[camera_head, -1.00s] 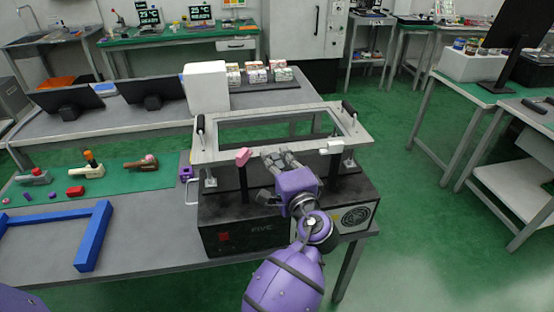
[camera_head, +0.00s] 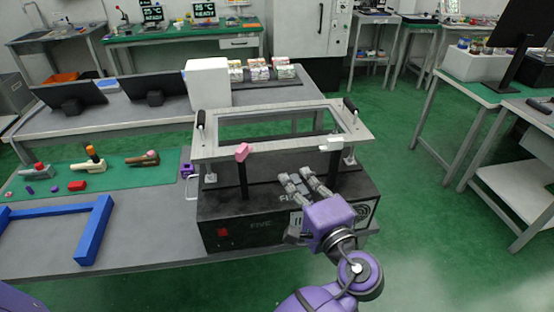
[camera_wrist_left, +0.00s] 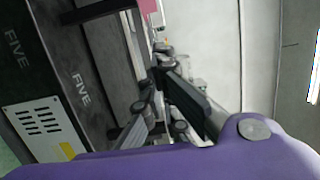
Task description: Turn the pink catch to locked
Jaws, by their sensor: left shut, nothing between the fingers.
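The pink catch (camera_head: 242,151) sits on the front left of the grey frame's (camera_head: 222,151) near bar, on top of the black box (camera_head: 220,215). A pink piece (camera_wrist_left: 149,6) also shows at the top of the left wrist view, cut by the edge. My left gripper (camera_head: 302,183) is shut and empty, in front of the frame and to the right of the pink catch, apart from it. Its fingers (camera_wrist_left: 160,95) also show in the left wrist view. I cannot tell the catch's exact setting. My right gripper is not in view.
A white catch (camera_head: 331,143) sits further right on the same bar. Black handles stand at the frame's corners. A blue bracket (camera_head: 94,232) and a green mat (camera_head: 110,178) with small parts lie to the left. The green floor (camera_head: 430,230) to the right is clear.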

